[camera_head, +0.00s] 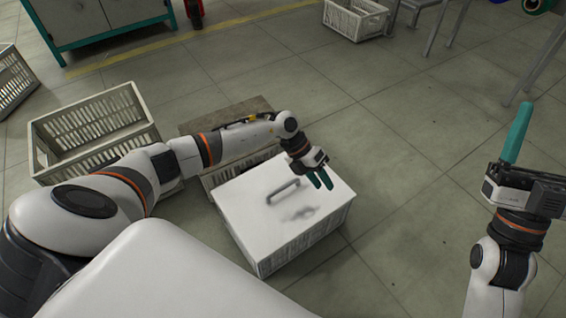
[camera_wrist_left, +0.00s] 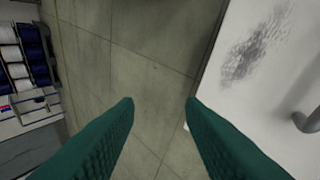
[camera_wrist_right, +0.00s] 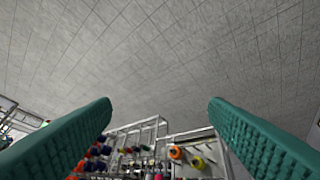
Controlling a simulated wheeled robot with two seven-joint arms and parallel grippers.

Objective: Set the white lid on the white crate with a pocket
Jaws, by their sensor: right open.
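The white lid (camera_head: 262,218) with a grey bar handle lies on top of a white slatted crate (camera_head: 305,240) in the middle of the head view. The lid looks flat and covers the crate's opening; whether this crate has a pocket cannot be told. The lid also shows at the right of the left wrist view (camera_wrist_left: 265,85), with a dark smudge and part of its handle. My left gripper (camera_head: 322,181) is over the lid's far right edge, open and empty, apart from the handle. My right gripper (camera_head: 517,135) is open and empty, raised at the right with fingers pointing up.
Another crate (camera_head: 355,18) stands far back by metal legs. A teal cabinet (camera_head: 105,22) is at the back left. The floor right of the lidded crate is clear.

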